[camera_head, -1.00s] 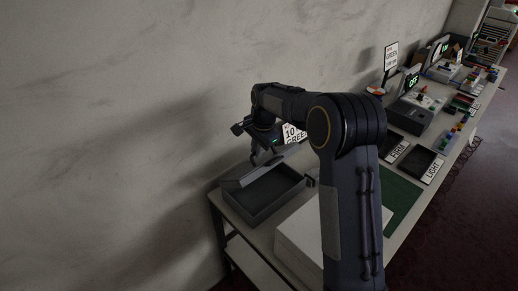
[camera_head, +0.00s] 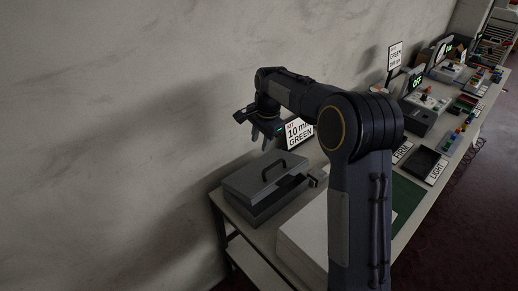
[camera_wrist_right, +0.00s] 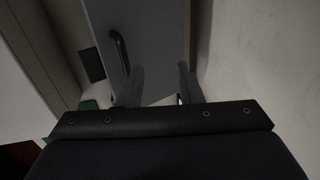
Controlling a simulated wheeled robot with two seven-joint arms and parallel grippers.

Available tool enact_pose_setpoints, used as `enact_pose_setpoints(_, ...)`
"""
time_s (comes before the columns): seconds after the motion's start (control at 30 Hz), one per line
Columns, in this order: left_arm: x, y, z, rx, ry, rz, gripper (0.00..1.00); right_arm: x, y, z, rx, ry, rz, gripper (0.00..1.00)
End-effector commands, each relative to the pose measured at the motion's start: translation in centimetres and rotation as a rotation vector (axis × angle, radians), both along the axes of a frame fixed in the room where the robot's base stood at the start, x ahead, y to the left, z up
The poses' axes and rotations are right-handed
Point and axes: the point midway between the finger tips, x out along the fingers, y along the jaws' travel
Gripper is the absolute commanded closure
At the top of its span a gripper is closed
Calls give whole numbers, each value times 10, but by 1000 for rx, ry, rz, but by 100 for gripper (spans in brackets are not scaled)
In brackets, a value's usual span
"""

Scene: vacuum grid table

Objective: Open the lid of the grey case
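The grey case (camera_head: 257,205) stands at the near left end of the table. Its lid (camera_head: 250,178), with a dark handle on top, lies down over the body, slightly raised, with a dark gap along the right side. My right gripper (camera_head: 267,139) is above and behind the case, apart from the lid. In the right wrist view its two fingers (camera_wrist_right: 160,88) are spread with nothing held between them. The lid (camera_wrist_right: 150,35) and its handle (camera_wrist_right: 119,50) show beyond the fingers. My left gripper is not in view.
A green mat (camera_head: 407,201) and a tray marked LIGHT (camera_head: 427,163) are farther right. The wall is close behind.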

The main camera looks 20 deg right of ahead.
Motion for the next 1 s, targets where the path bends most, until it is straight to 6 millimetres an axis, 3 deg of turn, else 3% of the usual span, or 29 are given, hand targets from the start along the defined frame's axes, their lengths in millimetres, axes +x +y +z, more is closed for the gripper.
enact_pose_setpoints(0.1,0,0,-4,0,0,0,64,-3,-1,18,0,-3,1,68)
enact_pose_setpoints(0.27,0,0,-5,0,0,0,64,-7,-2,30,-1,1,1,68)
enact_pose_setpoints(0.77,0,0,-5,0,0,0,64,-8,-2,33,1,0,3,68)
enact_pose_setpoints(0.87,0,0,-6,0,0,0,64,-18,-6,38,16,-9,28,68)
enact_pose_setpoints(1.0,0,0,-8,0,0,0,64,-61,-14,52,61,-55,136,68)
